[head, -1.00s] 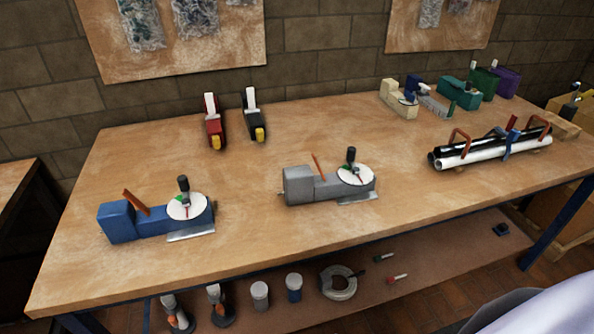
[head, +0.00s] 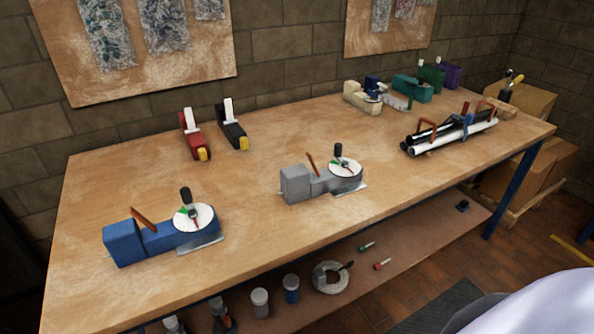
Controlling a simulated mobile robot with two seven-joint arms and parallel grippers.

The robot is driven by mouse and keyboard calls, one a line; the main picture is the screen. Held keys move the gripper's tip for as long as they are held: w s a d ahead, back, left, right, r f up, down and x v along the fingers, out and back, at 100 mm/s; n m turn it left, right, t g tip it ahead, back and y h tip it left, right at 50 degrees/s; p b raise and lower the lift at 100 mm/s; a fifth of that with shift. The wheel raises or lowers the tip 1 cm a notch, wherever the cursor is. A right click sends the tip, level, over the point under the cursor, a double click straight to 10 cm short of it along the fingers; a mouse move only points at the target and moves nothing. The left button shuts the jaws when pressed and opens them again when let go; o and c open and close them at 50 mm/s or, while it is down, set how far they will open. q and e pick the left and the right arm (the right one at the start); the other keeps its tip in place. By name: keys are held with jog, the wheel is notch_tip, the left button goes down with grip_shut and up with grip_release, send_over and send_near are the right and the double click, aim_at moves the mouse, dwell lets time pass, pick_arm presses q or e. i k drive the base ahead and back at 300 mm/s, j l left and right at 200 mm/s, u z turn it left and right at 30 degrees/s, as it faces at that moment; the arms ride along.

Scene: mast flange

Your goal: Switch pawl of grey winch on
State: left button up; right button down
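The grey winch (head: 296,185) stands near the front middle of the wooden table. It has a grey block at its left end and a white round dial with green and red marks and a dark knob at its right end. A thin orange-brown lever (head: 312,164) rises tilted from its body; I cannot tell whether this is the pawl or what its setting is. A similar blue winch (head: 124,243) stands to the left, with its own tilted lever. Neither of my grippers shows in the head view.
Red (head: 194,138) and black (head: 233,130) tools stand behind. Black and white tubes (head: 455,137) with orange handles lie at the right. Jars and a ring-shaped coil (head: 330,277) sit on the lower shelf.

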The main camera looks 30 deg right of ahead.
aim_at(309, 157)
jog(key=k+j+z, duration=0.2)
jog(key=j, duration=1.1)
jog(key=i+j, duration=0.05)
jog(key=i, duration=0.05)
